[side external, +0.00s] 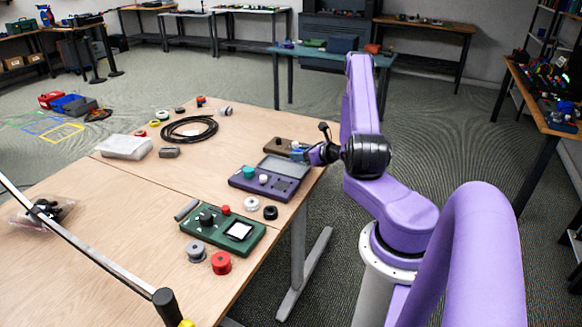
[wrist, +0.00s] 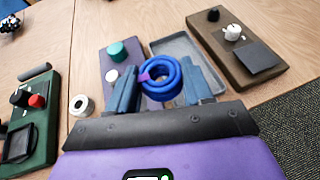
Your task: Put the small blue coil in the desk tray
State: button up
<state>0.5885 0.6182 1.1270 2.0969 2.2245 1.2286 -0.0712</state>
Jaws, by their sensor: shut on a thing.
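A small blue coil (wrist: 163,94) with a purple tie is held between the blue fingers of my gripper (wrist: 161,85) in the wrist view. My gripper is shut on it. In the side view my gripper (side external: 300,152) is at the table's right edge, close to the brown panel, and the coil is too small there to make out clearly. A shallow grey tray (wrist: 180,48), which looks like the desk tray, lies beyond the coil in the wrist view. The tray also shows in the side view (side external: 281,164), and I see nothing in it. My fingers and the coil hide its near part.
A purple panel (wrist: 117,45) with teal and white knobs lies left of the tray. A brown panel (wrist: 250,62) lies right of it. A green panel (side external: 222,228), several spools and a black cable loop (side external: 190,128) lie elsewhere on the table (side external: 130,230).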

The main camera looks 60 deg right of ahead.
jog(key=w+d+f, duration=0.2)
jog(key=w+d, duration=0.1)
send_over(293, 172)
jog(key=f, duration=0.4)
jog(key=shift+s+a+f, duration=0.2)
jog(key=shift+s+a, duration=0.2)
jog(key=shift+w+d+f, duration=0.4)
jog(key=shift+w+f, duration=0.1)
jog(key=shift+f, duration=1.75)
jog(key=shift+f, duration=0.1)
jog(key=o, duration=0.9)
jog(key=shift+c, duration=0.2)
